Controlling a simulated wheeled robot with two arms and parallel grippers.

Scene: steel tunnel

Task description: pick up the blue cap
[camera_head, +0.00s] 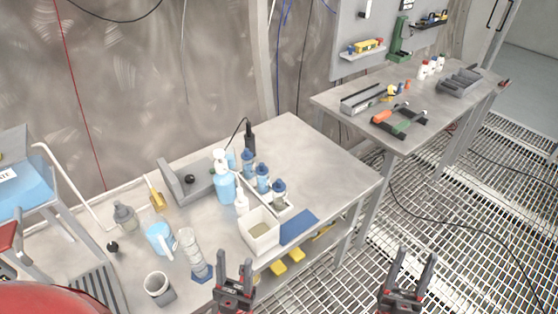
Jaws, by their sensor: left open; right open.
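A small blue piece (401,87) stands on the far workbench (345,119), beside a small orange piece; it may be the blue cap, but it is too small to tell for sure. My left gripper (234,268) is open and empty at the bottom of the view, by the front edge of the near bench (330,174). My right gripper (414,262) is open and empty over the grating floor, well short of the far bench.
The near bench holds several blue-liquid bottles (262,178), a white bin (262,233), a blue mat (298,227), a jug (160,239) and a cup (158,288). On the far bench are an orange-handled tool (382,117) and a grey tray (461,82). Grating floor lies open at right.

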